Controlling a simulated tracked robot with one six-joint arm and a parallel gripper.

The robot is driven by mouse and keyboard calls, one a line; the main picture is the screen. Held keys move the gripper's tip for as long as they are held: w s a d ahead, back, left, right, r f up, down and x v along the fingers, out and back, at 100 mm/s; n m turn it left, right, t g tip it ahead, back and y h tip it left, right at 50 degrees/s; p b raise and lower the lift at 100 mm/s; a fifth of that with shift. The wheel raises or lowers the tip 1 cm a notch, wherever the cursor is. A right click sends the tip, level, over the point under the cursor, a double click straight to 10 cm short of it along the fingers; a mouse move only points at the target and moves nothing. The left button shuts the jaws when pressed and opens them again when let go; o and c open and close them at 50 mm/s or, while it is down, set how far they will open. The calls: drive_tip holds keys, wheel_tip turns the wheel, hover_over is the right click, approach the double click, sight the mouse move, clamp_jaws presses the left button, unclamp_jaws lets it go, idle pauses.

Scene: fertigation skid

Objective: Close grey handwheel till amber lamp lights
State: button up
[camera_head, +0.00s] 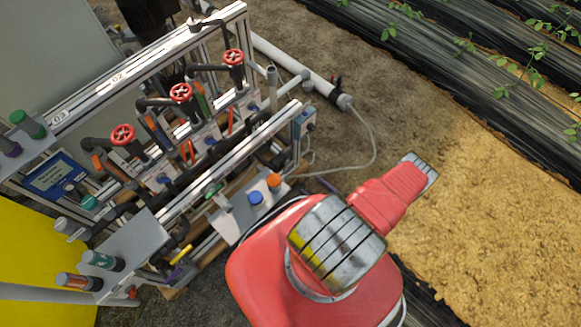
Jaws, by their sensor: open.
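No grey handwheel can be made out on the skid. Three red handwheels stand in a slanting row: a near one (122,134), a middle one (181,93) and a far one (233,57). An orange round cap (273,181) sits on a light grey panel (232,217) beside a blue cap (256,198); I cannot tell whether the orange one is a lamp or whether it is lit. My red arm fills the lower middle, right of the panel, and hides part of the skid's near right side. My gripper is not visible.
Aluminium rails (150,65) and dark pipes crowd the skid. A white pipe (290,66) and thin hose (368,135) run behind it. A grey shelf (125,255) with bottles stands lower left, near a yellow surface (35,255). Open sandy ground (490,220) lies right.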

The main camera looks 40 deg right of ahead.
sight(290, 168)
drive_tip(key=shift+w, duration=0.2)
drive_tip(key=shift+w+a, duration=0.35)
drive_tip(key=shift+w, duration=1.85)
drive_tip(key=shift+w+a, duration=0.3)
drive_tip(key=shift+w, duration=1.95)
drive_tip(key=shift+w+a, duration=0.35)
drive_tip(key=shift+w, duration=1.85)
drive_tip(key=shift+c, duration=0.4)
drive_tip(key=c, duration=0.9)
drive_tip(key=shift+d, duration=0.3)
drive_tip(key=shift+c, duration=0.5)
drive_tip(key=shift+a, duration=0.15)
